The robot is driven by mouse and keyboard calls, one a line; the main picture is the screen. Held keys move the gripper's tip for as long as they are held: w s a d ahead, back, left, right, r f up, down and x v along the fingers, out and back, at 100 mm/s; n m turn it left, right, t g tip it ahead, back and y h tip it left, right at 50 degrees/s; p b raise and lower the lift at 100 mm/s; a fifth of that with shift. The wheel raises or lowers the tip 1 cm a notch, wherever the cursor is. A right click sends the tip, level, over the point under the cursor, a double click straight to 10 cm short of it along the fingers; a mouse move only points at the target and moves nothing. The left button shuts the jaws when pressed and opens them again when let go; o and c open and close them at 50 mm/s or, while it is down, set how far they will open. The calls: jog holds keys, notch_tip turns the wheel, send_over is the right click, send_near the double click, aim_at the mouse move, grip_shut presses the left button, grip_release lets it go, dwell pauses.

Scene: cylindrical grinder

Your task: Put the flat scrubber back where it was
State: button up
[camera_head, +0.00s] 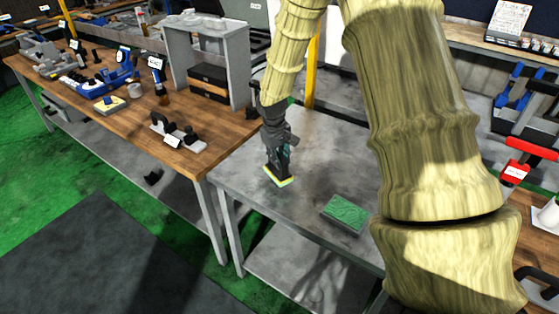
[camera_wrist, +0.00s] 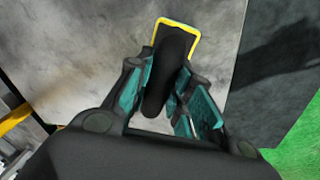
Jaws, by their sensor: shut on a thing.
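My gripper (camera_head: 278,160) is over the grey metal table and points down. It is shut on the dark handle of a flat scrubber (camera_head: 279,181), whose base has a yellow edge. In the wrist view, the scrubber (camera_wrist: 173,72) has its long black handle between the teal finger pads of my gripper (camera_wrist: 168,85), with the yellow-edged base beyond. The base is low, at or just above the tabletop; I cannot tell whether it touches. Its underside is hidden.
A green rectangular pad (camera_head: 345,213) lies on the grey table (camera_head: 312,150), right of the scrubber. The wooden bench (camera_head: 150,110) on the left holds several tools and a grey shelf unit (camera_head: 236,62). Bare grey tabletop surrounds the scrubber.

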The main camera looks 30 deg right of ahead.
aim_at(276, 173)
jog(key=shift+w+d, duration=0.15)
jog(key=shift+w, duration=0.1)
jog(key=shift+f+p, duration=0.9)
jog(key=shift+f, duration=0.8)
jog(key=o, duration=0.9)
notch_tip(276, 173, up, 12)
jog(key=a+b, duration=0.2)
jog(key=b, duration=0.2)
jog(key=shift+s, duration=0.35)
jog(key=shift+d+f, duration=0.1)
jog(key=shift+f, duration=0.1)
